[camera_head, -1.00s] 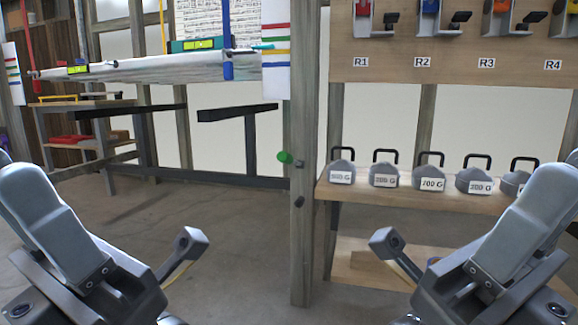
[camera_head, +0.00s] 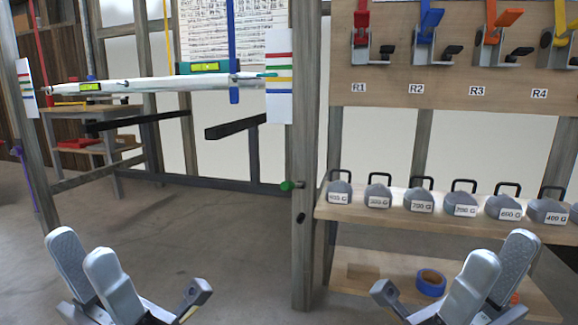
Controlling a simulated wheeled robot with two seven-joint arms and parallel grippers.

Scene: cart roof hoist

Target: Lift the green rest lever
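The green rest lever (camera_head: 287,186) is a small green knob on the side of the grey wooden post (camera_head: 304,240), near the picture's middle.
A long pale roof panel (camera_head: 160,84) hangs level at left, with a striped card (camera_head: 279,75) at its right end. Labelled weights (camera_head: 421,201) line a shelf (camera_head: 400,219) at right, below coloured clamps R1 to R4. A blue tape roll (camera_head: 431,282) lies lower. The floor ahead is clear.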

